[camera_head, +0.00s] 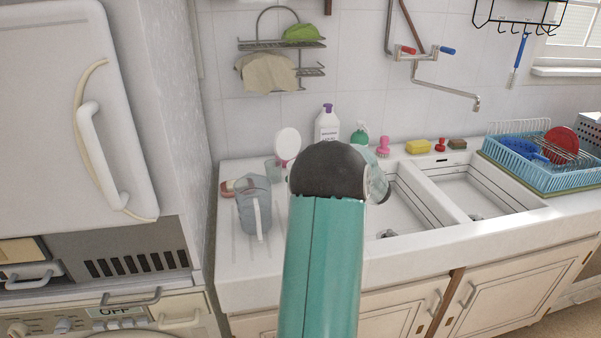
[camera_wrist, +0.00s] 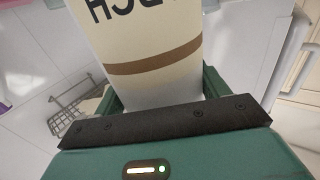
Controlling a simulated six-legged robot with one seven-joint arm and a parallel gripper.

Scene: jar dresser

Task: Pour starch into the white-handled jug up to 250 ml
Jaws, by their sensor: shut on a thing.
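The jug (camera_head: 254,205) is clear grey-blue with a white handle. It stands upright on the left end of the counter in the head view, left of my arm; its fill level cannot be made out. In the wrist view, my gripper (camera_wrist: 163,92) is shut on the starch container (camera_wrist: 150,48), a cream-white container with a brown band and dark lettering partly cut off by the frame. The lettering appears upside down in that view. The container's opening is out of view. In the head view my arm hides the gripper and most of what it holds.
A double sink (camera_head: 405,205) lies right of my arm, with a blue dish rack (camera_head: 530,170) beyond it. A white bottle (camera_head: 327,124), a pink-handled brush (camera_head: 383,147) and a yellow sponge (camera_head: 417,146) stand along the wall. A fridge (camera_head: 75,110) rises at the left.

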